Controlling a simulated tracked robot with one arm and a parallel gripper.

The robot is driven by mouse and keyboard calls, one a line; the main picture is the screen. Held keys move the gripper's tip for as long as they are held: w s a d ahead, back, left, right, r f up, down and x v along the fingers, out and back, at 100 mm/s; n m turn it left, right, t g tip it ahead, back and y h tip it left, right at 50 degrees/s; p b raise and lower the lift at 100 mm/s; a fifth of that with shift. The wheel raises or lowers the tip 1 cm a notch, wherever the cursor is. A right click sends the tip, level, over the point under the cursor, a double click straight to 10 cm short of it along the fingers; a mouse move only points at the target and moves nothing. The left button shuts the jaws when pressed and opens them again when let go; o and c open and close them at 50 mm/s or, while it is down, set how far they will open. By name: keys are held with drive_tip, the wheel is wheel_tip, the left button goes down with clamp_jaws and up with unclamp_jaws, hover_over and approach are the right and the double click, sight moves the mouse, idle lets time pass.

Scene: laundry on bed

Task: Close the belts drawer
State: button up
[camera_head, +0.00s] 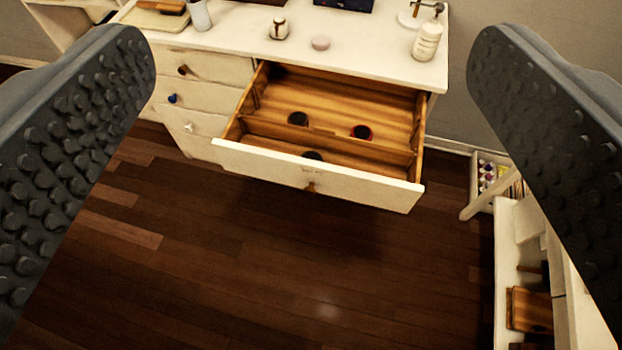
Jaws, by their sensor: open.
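The open drawer (240,157) is pulled well out of a white dresser (375,62). Its front is white with a brown knob (311,187), and a small label above the knob is too small to read. Inside, the wooden drawer is divided and holds dark rolled items, likely belts: one at left (298,118), one with a red edge (362,132), and one behind the front panel (313,156). My gripper (311,110) is open and empty, its dark studded fingers wide apart at both picture sides. The drawer shows between them, farther off, and neither finger appears to touch it.
Closed drawers with brown, blue and white knobs (189,127) are at left. A white bottle (427,40), a small jar (279,28) and a pink round item (320,42) stand on the dresser top. White shelving (507,262) is at lower right. The wooden floor (260,270) before the drawer is clear.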

drive_tip(key=shift+w, duration=0.1)
drive_tip(key=c, duration=1.5)
drive_tip(key=w+d+f+m, duration=0.1)
drive_tip(key=w+f, duration=0.2)
drive_tip(key=f, duration=0.1)
drive_tip(key=w+d+f+m+g, duration=0.1)
drive_tip(key=w+d+f+m, duration=0.1)
drive_tip(key=w+f, duration=0.2)
drive_tip(key=w+d+f+m, duration=0.2)
drive_tip(key=w+f, duration=0.1)
drive_tip(key=f, duration=0.3)
drive_tip(key=shift+w+d+f+g, duration=0.15)
drive_tip(key=shift+w+f+g, duration=0.05)
drive_tip(key=shift+g, duration=0.1)
clamp_jaws()
drive_tip(key=m+g+h+b, duration=0.25)
drive_tip(key=m+g, duration=0.25)
drive_tip(key=m, duration=1.1)
approach(405, 204)
wheel_tip(405, 204, down, 4)
drive_tip(key=shift+w+d+f+b, duration=0.1)
drive_tip(key=shift+w+d+b, duration=0.1)
drive_tip(key=shift+w, duration=0.5)
drive_tip(key=shift+w+d+r+b, duration=0.1)
drive_tip(key=shift+w+d+b, duration=0.05)
drive_tip(key=shift+w, duration=0.5)
drive_tip(key=shift+w+d+f+b, duration=0.1)
drive_tip(key=shift+w+d+b, duration=0.1)
drive_tip(key=shift+w, duration=0.5)
